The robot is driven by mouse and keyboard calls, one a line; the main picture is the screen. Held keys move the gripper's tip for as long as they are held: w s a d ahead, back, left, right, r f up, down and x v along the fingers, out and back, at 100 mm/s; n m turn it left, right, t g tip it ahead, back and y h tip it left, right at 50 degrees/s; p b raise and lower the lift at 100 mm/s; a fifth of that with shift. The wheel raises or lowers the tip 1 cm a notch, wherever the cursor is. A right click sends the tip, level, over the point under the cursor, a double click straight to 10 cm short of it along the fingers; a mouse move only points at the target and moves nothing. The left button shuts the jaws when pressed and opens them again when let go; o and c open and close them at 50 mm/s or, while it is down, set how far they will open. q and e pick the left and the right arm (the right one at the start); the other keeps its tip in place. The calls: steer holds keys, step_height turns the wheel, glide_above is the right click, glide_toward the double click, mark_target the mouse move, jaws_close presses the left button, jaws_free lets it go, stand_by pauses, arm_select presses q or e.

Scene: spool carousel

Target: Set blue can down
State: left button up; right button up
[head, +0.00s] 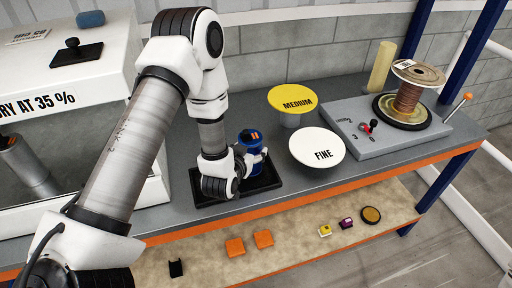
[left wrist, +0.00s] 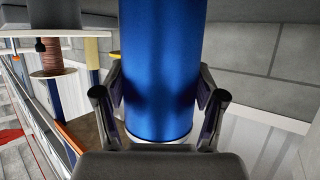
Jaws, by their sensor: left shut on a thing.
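The blue can (head: 250,137) is upright with a dark top carrying an orange mark. It stands at or just above the black tray (head: 262,184) on the grey bench. My arm hides its lower part, so I cannot tell whether it touches the tray. My left gripper (head: 255,160) is shut on the can from its near side. In the left wrist view the blue can (left wrist: 162,70) fills the middle between the two fingers of the left gripper (left wrist: 158,105). My right gripper is not in view.
A yellow MEDIUM disc (head: 291,97) and a white FINE disc (head: 316,147) stand right of the can. A grey unit with a wire spool (head: 407,98) is farther right. A white cabinet (head: 120,65) is at left. A lower shelf (head: 300,228) holds small parts.

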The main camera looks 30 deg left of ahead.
arm_select(q)
steer(key=shift+d+f, duration=0.1)
steer(key=shift+f, duration=0.6)
steer(key=shift+w, duration=0.35)
steer(key=o, duration=1)
steer(key=shift+w+f, duration=0.1)
steer(key=shift+f, duration=0.05)
steer(key=o, duration=0.3)
steer(key=shift+o, duration=0.2)
steer(key=shift+s+r, duration=0.25)
steer(key=shift+s, duration=0.15)
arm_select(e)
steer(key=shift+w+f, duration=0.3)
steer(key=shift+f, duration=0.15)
arm_select(q)
steer(key=shift+w, duration=0.1)
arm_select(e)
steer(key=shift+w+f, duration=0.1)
